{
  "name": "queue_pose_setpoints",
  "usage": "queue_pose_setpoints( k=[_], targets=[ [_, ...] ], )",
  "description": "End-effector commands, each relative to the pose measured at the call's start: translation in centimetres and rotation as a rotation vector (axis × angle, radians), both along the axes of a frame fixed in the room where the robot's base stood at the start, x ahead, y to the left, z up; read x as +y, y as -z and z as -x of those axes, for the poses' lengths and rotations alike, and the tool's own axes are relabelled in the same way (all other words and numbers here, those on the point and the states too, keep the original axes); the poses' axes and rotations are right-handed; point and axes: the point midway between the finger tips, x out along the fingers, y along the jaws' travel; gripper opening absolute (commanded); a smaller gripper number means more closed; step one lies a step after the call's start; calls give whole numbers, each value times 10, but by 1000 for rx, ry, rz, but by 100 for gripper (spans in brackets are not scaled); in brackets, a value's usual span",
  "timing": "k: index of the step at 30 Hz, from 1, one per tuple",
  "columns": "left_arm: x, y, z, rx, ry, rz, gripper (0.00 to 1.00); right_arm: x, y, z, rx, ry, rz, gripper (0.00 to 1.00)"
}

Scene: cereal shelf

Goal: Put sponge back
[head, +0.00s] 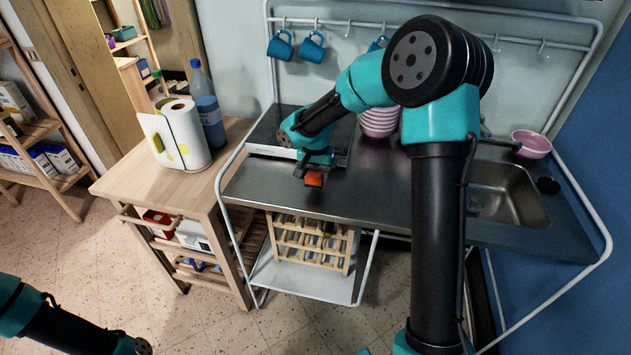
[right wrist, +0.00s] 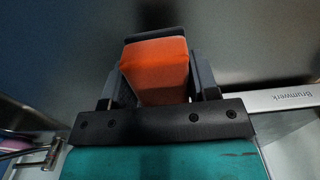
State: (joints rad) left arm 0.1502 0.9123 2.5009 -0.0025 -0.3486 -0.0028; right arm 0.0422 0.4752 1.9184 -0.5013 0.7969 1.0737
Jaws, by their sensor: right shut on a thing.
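An orange sponge (head: 314,179) is held between the fingers of my right gripper (head: 317,169). The gripper is over the left part of the steel counter (head: 270,188), in front of the dark hob. In the right wrist view the orange sponge (right wrist: 157,68) sits between the two dark fingers of the right gripper (right wrist: 158,75), with its end facing the camera. I cannot tell whether the sponge touches the counter. My left arm shows at the lower left of the head view, but its gripper fingers cannot be made out.
A sink (head: 505,193) and a pink bowl (head: 532,144) are at the right. Pink striped bowls (head: 379,121) stand at the back. A paper towel roll (head: 186,135) and a blue bottle (head: 206,105) stand on the wooden cart (head: 217,150). Blue mugs (head: 280,47) hang from the rail.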

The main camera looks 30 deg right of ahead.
Motion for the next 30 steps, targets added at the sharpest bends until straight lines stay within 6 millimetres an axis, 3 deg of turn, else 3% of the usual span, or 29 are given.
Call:
queue_pose_setpoints(
  k=[5,13,26,27,30],
  targets=[
    [0,0,0,0,0,0,46,-5,1,-9,-1,1,0,32],
    [0,0,0,0,0,0,46,-5,35,-7,1,-1,0,32],
    [0,0,0,0,0,0,46,-4,39,-7,0,0,0,32],
    [0,0,0,0,0,0,46,-4,39,-7,-1,0,-1,58],
    [0,0,0,0,0,0,46,-4,39,-7,-1,0,-1,68]
  ],
)
